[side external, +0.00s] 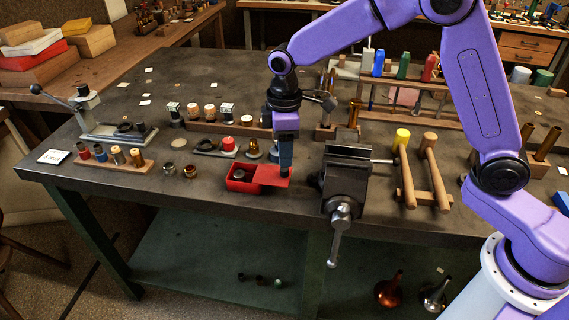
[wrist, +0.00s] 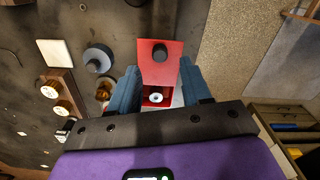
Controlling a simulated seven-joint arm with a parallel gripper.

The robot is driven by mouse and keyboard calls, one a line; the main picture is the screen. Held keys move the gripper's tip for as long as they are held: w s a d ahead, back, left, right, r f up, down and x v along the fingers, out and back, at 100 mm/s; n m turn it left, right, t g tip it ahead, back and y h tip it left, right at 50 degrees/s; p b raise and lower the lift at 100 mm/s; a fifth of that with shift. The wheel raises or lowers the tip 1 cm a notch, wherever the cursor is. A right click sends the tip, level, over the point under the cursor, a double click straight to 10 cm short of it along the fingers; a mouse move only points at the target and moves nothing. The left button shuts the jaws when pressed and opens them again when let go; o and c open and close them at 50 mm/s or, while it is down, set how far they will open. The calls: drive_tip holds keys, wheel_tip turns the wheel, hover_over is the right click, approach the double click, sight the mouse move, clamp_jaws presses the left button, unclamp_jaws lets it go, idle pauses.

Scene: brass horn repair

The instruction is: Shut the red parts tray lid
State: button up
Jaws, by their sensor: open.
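The red parts tray (side external: 240,187) sits near the bench's front edge, with a small round part inside. Its red lid (side external: 270,172) is off to the right of the box, leaving most of the box open. In the wrist view the lid (wrist: 159,72) carries a dark round knob (wrist: 159,53), and the tray (wrist: 168,97) shows between my fingers. My gripper (side external: 285,166) points down over the lid's right part. It is open, with its blue fingers on both sides in the wrist view (wrist: 160,84). Whether a finger touches the lid, I cannot tell.
A dark vise (side external: 345,180) stands close right of the lid, its handle past the front edge. Behind the tray are a small brass-based part (side external: 254,150) and a red-topped piece (side external: 228,146). Bench left of the tray is partly clear.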

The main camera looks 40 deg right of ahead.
sight(273, 171)
drive_tip(key=shift+f, duration=2.55)
